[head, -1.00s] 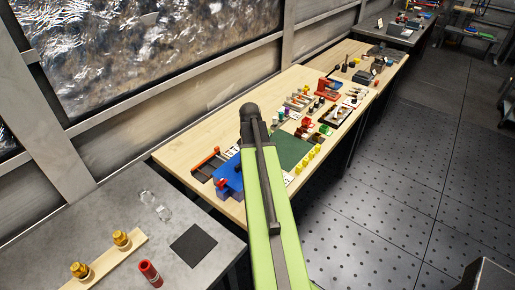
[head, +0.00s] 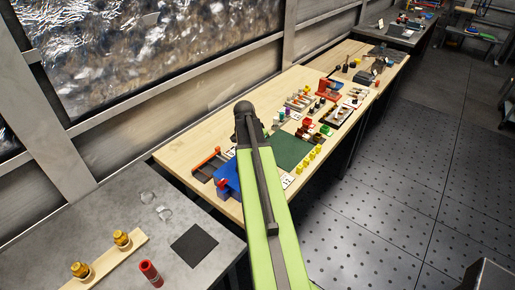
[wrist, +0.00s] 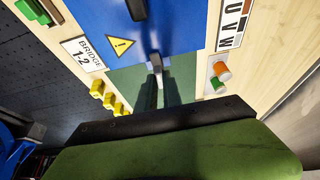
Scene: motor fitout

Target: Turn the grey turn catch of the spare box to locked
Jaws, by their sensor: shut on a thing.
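The blue box (wrist: 175,30) fills the top middle of the wrist view, with a yellow warning triangle (wrist: 120,44) on it. The grey turn catch (wrist: 155,60) shows at its near edge. My gripper (wrist: 158,74) is shut on the catch, its two dark fingers reaching up to it from below. The exact angle of the catch is hard to read. In the head view the blue box (head: 227,182) is partly covered by my arm, and my gripper is hidden behind the arm.
A dark handle (wrist: 137,8) stands on the blue box. A label "BRIDGE 1-2" (wrist: 84,53) and yellow pieces (wrist: 108,97) lie left of my gripper, and orange and green pegs (wrist: 220,75) right. The green mat (head: 289,150) lies beside the box on the wooden bench.

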